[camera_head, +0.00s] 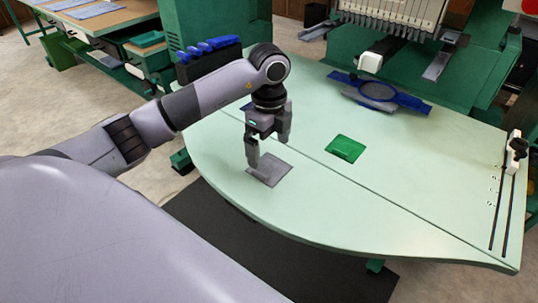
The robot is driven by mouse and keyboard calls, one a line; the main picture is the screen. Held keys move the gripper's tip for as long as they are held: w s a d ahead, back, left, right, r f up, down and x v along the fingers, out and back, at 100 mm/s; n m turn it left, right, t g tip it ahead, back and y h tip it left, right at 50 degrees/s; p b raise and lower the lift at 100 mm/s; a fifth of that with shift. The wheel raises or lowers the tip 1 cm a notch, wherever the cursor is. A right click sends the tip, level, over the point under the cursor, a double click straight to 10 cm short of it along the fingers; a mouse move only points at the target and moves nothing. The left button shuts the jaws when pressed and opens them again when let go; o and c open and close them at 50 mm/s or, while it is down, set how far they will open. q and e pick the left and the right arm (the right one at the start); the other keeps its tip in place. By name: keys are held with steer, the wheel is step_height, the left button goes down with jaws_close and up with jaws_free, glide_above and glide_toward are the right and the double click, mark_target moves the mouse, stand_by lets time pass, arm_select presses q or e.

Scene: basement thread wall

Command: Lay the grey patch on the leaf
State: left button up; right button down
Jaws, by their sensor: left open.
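The grey patch (272,172) is a flat dark-grey square. It appears to lie flat on the front leaf (330,215) of the pale green table, on the near side of the seam, close to the curved left edge. My left gripper (268,150) is open directly over the patch, pointing down. One fingertip is at the patch's left corner and hides a little of it; I cannot tell whether it touches. My right gripper is not in view.
A green patch (345,148) lies beyond the seam. A blue hoop frame with a grey oval (378,92) lies under the embroidery machine (400,18). A slotted slider fixture (514,150) is at the right edge. The front leaf is clear to the right.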

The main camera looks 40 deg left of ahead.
mark_target(269, 168)
arm_select(q)
step_height(269, 168, up, 8)
steer(key=shift+f, duration=0.25)
stand_by(0.5)
